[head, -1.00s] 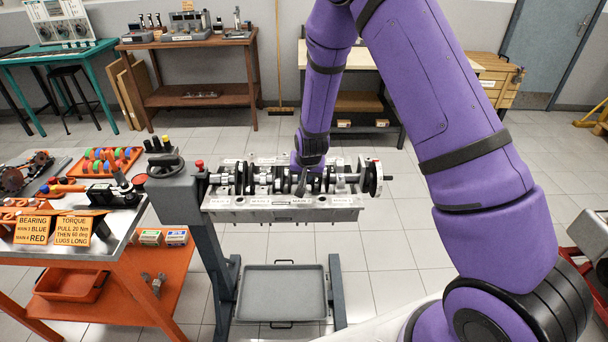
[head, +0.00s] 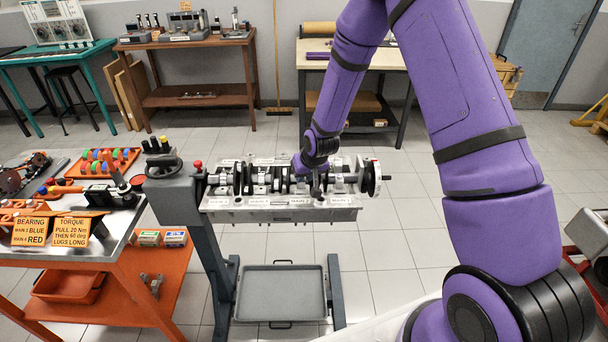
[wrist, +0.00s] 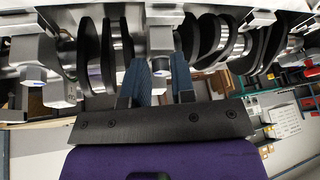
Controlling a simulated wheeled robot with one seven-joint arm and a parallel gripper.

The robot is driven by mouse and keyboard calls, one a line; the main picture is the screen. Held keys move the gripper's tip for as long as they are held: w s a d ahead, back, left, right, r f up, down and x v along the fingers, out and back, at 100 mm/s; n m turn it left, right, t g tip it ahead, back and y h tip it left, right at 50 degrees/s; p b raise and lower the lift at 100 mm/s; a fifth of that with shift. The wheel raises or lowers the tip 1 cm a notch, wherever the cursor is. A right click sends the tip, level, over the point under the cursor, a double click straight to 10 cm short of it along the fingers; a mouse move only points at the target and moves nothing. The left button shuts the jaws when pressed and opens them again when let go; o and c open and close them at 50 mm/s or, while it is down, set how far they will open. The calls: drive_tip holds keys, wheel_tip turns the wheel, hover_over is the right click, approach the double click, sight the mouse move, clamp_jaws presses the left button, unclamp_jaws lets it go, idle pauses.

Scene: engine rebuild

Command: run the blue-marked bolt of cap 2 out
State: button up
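The crankshaft (head: 262,180) lies in the engine block (head: 240,215), held under pale main caps with bolts. In the head view my gripper (head: 316,190) points down at the near side of the cap row, right of the block's middle. In the wrist view my gripper (wrist: 161,84) has its two blue-padded fingers apart. A bolt head (wrist: 161,66) shows in the gap between them, under a pale cap (wrist: 164,37); I cannot tell whether the pads touch it. Another bolt head (wrist: 34,75) with a small blue mark stands to the left. Cap numbers are too small to read surely.
A grey stand (head: 190,205) with a handwheel carries the block at its left end. A grey tray (head: 281,290) lies below. An orange bench (head: 90,262) with tools and signs is at the left. Crank webs (wrist: 207,42) flank the fingers closely.

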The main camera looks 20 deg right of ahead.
drive_tip(key=shift+o, duration=1.4)
drive_tip(key=shift+m, duration=0.3)
